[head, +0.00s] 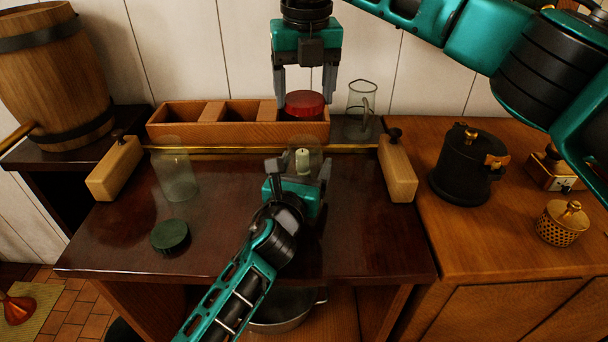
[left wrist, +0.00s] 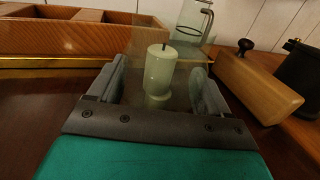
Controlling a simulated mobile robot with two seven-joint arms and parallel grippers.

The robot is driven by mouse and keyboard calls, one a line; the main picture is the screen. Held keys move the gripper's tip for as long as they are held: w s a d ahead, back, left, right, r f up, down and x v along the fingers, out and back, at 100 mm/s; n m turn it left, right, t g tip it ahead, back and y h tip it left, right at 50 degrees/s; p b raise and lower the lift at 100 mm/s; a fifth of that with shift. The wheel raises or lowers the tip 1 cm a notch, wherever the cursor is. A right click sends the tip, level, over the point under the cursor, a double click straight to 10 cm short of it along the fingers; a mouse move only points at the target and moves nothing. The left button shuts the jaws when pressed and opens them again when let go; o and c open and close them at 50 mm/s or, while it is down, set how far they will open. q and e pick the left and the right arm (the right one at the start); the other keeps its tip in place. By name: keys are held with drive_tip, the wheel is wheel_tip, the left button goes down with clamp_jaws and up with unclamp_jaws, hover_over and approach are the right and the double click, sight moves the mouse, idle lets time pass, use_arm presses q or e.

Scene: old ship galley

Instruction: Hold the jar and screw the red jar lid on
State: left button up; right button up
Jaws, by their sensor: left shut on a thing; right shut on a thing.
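The red jar lid (head: 305,104) is held level between the fingers of my right gripper (head: 305,92), which hangs from above. A clear glass jar (head: 314,152) with a pale, candle-like cylinder (head: 302,160) inside stands on the dark table, below the lid and apart from it. My left gripper (head: 297,172) is shut on this jar from the front. In the left wrist view the pale cylinder (left wrist: 159,75) shows upright between the fingers of my left gripper (left wrist: 155,95). The jar's glass is faint and its rim is hard to make out there.
Another clear jar (head: 177,175) and a green lid (head: 170,236) are at the table's left. A wooden compartment box (head: 225,132) stands behind, with a glass jug (head: 361,108) at its right. A brass rail (head: 230,149) runs between wooden end blocks. The table's front right is clear.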

use_arm(q)
drive_tip(key=shift+c, duration=0.9)
use_arm(e)
drive_tip(key=shift+f, duration=2.5)
drive_tip(key=shift+f, duration=0.1)
drive_tip(key=shift+f, duration=0.8)
drive_tip(key=shift+f, duration=0.55)
